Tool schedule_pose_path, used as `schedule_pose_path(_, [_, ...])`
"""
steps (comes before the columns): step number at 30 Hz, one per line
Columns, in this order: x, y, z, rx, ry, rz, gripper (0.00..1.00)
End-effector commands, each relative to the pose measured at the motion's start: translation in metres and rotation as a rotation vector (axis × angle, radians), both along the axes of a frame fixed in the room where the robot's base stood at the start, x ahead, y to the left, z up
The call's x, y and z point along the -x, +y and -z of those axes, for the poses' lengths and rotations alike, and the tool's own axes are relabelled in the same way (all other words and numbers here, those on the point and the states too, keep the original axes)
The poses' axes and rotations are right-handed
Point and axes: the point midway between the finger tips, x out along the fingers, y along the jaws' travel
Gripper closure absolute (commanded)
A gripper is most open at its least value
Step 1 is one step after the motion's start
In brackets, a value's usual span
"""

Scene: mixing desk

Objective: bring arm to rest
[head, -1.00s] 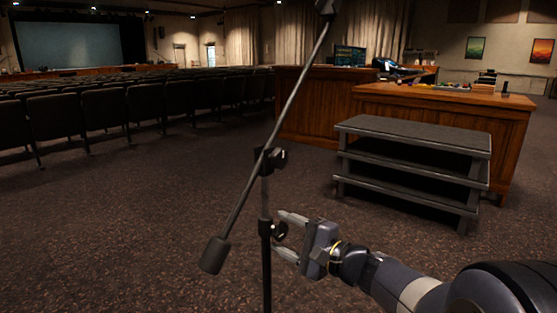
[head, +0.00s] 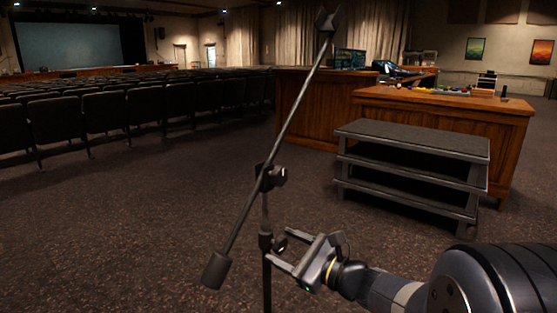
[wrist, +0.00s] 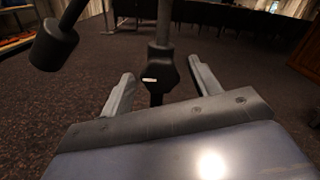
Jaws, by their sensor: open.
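A dark microphone stand stands upright on the carpet in front of me, with a slanted boom (head: 290,120) clamped near its middle. A cylindrical counterweight (head: 216,270) hangs at the boom's lower left end and also shows in the wrist view (wrist: 54,45). The stand's height clutch (head: 265,242) sits on the pole below the boom clamp (head: 270,177). My gripper (head: 277,246) is open beside this clutch. In the wrist view my gripper's fingers (wrist: 161,74) lie apart on either side of the clutch (wrist: 160,68); I cannot tell whether either touches it.
A black stepped platform (head: 412,137) stands at the right before a wooden desk (head: 440,104) bearing small items. Rows of dark seats (head: 110,110) fill the left. Open carpet (head: 130,220) lies left of the stand and between it and the platform.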

Motion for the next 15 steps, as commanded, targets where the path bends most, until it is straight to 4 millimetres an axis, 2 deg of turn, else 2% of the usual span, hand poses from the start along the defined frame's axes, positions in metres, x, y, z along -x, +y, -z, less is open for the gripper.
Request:
schedule_pose_path(1, [0.000, 0.000, -0.005, -0.024, 0.032, 0.000, 0.41])
schedule_pose_path(8, [0.000, 0.000, -0.005, -0.135, 0.176, 0.001, 0.41])
schedule_pose_path(15, [0.022, -0.031, -0.001, -0.133, 0.170, 0.003, 0.41])
